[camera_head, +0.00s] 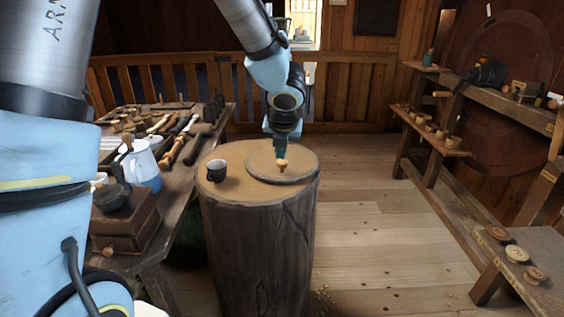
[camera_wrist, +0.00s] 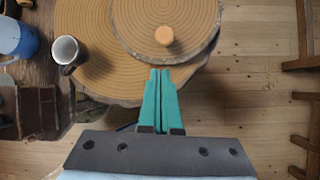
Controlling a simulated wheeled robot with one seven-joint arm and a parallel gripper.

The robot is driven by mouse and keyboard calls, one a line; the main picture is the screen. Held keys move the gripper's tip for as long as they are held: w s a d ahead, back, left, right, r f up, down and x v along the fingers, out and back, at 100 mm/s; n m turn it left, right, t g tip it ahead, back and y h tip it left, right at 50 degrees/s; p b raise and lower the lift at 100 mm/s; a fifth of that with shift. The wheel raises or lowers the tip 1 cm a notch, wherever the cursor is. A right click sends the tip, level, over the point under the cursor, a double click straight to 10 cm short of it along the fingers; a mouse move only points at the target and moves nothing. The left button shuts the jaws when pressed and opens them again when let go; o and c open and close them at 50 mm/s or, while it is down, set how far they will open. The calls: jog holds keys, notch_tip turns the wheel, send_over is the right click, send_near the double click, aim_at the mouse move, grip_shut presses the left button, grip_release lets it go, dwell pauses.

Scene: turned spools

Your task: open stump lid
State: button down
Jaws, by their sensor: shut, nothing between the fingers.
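The stump (camera_head: 258,250) stands upright on the floor in the middle of the head view. Its round wooden lid (camera_head: 262,172) lies on the right part of the stump top, with a small light knob (camera_head: 282,163) on it. The lid (camera_wrist: 140,38) and knob (camera_wrist: 164,36) also show in the wrist view. My gripper (camera_head: 281,153) is over the lid, close to the knob. In the wrist view my gripper (camera_wrist: 161,72) has its green fingers together and empty, with the tips pointing at the lid's edge, short of the knob. Whether the tips touch anything I cannot tell.
A dark cup with a pale inside (camera_head: 217,170) stands on the stump top, left of the lid. A cluttered workbench (camera_head: 188,195) with tools and a white-blue jug (camera_head: 143,165) is close on the left. Shelves (camera_head: 440,148) stand at the right. The floor (camera_head: 375,235) between is clear.

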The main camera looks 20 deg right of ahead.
aim_at(280, 175)
jog(key=shift+n, duration=0.3)
jog(key=b+x, duration=0.1)
jog(key=x, duration=0.8)
jog(key=shift+w+d+f, duration=0.2)
jog(key=shift+d+f, duration=0.05)
jog(key=shift+f, duration=0.1)
jog(key=shift+r, duration=0.1)
